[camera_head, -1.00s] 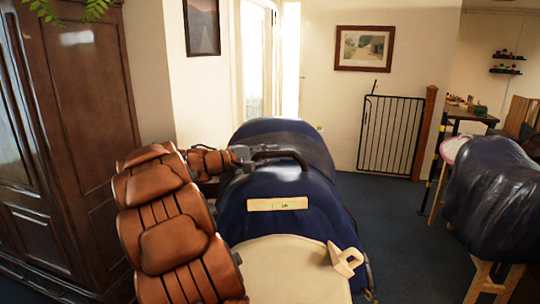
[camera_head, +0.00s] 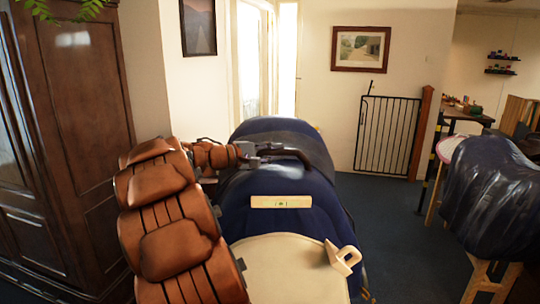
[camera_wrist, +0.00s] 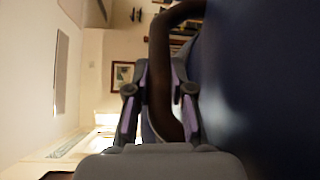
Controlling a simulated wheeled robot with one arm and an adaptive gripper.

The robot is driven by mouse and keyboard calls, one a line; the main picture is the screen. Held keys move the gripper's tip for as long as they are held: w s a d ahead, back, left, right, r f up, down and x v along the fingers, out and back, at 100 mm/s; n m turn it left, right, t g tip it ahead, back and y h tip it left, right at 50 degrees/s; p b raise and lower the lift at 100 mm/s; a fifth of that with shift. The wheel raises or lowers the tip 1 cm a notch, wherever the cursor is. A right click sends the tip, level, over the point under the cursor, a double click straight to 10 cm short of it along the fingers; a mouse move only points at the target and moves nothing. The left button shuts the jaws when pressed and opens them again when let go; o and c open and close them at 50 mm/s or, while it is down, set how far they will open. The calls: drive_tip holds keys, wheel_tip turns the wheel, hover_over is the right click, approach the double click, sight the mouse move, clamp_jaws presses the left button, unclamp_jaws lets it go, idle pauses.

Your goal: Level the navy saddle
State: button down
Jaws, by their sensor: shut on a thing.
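The navy saddle (camera_head: 262,188) sits in the middle of the head view, with a dark curved handle (camera_head: 298,153) across its top. My gripper (camera_head: 262,151) reaches in from the left and is shut on the left part of this handle. In the wrist view the fingers (camera_wrist: 158,78) stand on either side of the dark handle (camera_wrist: 160,45), with the navy surface (camera_wrist: 260,80) close on the right. A cream spirit level (camera_head: 265,202) lies across the saddle. It looks about horizontal in the picture; its small green vial is too small to read.
A cream panel (camera_head: 285,265) with a cream hook-like piece (camera_head: 343,258) is at the saddle's near end. A dark wooden cabinet (camera_head: 70,150) stands left. A covered form on a wooden stand (camera_head: 490,195) is at right. Blue floor (camera_head: 400,220) between is clear.

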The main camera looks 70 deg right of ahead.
drive_tip(key=c, duration=1)
unclamp_jaws()
drive_tip(key=v, duration=1.2)
drive_tip(key=shift+w, duration=0.1)
